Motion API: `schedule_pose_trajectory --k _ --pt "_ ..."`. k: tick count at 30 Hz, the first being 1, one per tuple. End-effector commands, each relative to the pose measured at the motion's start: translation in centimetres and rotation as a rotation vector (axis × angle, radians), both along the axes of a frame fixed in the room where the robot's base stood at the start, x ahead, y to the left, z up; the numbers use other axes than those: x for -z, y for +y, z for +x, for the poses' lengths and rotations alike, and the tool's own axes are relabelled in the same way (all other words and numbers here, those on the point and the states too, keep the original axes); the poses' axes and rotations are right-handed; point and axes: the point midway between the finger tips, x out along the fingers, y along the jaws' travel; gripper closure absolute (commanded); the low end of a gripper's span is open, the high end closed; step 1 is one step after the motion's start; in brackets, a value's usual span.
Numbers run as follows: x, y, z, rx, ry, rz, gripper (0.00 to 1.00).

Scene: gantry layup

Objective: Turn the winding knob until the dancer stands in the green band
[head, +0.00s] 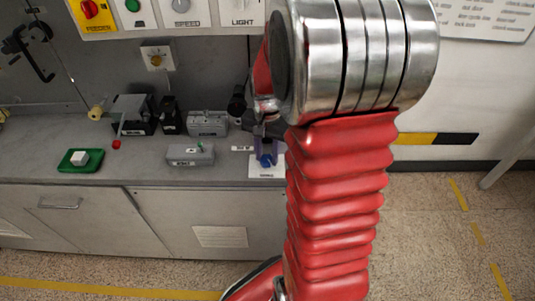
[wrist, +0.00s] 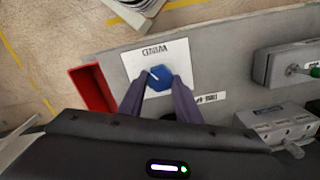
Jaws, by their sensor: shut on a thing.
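A blue knob (wrist: 159,76) with a white pointer line stands on a white, lettered plate (wrist: 135,65) in the wrist view. The line points to the upper left. My gripper (wrist: 160,84) has one purple-grey finger on each side of the knob and is shut on it. In the head view the gripper (head: 267,148) is at the knob (head: 265,160), near the bench's front edge, partly behind my red arm. I cannot make out a dancer or a green band in either view.
Grey boxes with small levers (head: 190,154) stand left of the knob on the grey bench (head: 130,170). A green tray (head: 66,165) with a white block lies farther left. A red open-topped box (wrist: 93,90) is beside the plate in the wrist view.

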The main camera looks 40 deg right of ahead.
Motion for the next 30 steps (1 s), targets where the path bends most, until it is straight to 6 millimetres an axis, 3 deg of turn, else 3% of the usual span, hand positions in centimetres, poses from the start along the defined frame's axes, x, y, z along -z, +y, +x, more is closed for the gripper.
schedule_pose_trajectory --k 12,28,29,30 --pt "0.03 0.01 -0.27 0.228 0.006 0.001 0.92" --pt "0.05 0.03 -0.29 0.256 0.008 0.001 0.92" --pt "0.05 0.03 -0.29 0.256 0.007 0.000 0.67" --pt "0.05 0.04 -0.27 0.256 0.007 0.000 0.65"
